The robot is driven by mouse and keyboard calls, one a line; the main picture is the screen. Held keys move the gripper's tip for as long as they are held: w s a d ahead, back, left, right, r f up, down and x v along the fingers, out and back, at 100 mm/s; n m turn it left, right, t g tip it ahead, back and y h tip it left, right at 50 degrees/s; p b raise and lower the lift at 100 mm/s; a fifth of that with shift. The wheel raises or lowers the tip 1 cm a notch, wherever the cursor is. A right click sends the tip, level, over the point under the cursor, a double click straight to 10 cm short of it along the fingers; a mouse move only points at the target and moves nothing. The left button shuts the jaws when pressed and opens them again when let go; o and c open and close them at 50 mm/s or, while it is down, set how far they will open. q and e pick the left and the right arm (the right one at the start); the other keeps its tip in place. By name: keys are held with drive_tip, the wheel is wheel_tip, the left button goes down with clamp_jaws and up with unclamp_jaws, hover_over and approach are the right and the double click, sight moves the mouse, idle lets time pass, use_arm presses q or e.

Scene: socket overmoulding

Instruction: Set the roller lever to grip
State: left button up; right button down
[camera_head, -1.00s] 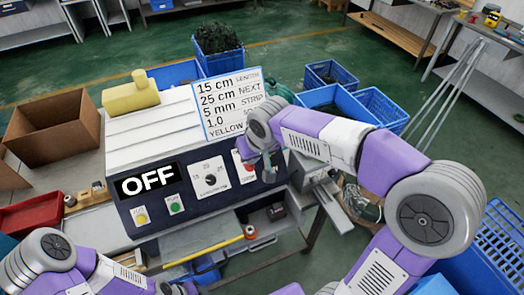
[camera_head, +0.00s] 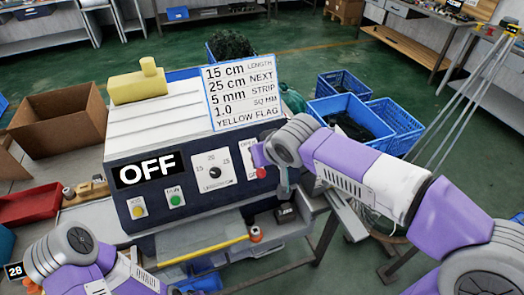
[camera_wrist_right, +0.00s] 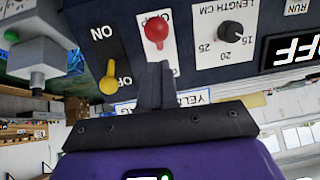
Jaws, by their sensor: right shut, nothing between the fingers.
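The roller lever with its red knob (camera_head: 261,173) is on the front panel of the dark machine (camera_head: 130,205). In the right wrist view, which is upside down, the red knob (camera_wrist_right: 156,30) stands at the end of its white plate away from the OPEN lettering. The lettering behind the knob is mostly covered. My right gripper (camera_wrist_right: 153,68) is shut and empty, its fingertips just short of the knob, with a small gap as far as I can tell. In the head view my right wrist hides part of the plate. My left arm is at lower left; its gripper is out of view.
Beside the lever are a length dial (camera_wrist_right: 230,32) and a yellow lever (camera_wrist_right: 108,82) near OFF. The display (camera_head: 148,168) reads OFF. A sign (camera_head: 240,92) stands on top of the machine. Blue crates (camera_head: 345,118) stand behind my right arm.

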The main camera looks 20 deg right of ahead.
drive_tip(key=shift+w, duration=0.3)
drive_tip(key=shift+r+p, duration=0.4)
drive_tip(key=shift+r, duration=0.05)
drive_tip(key=p+v, duration=0.4)
drive_tip(key=v, duration=0.8)
drive_tip(key=shift+d, duration=0.2)
drive_tip(key=shift+w+r, duration=0.1)
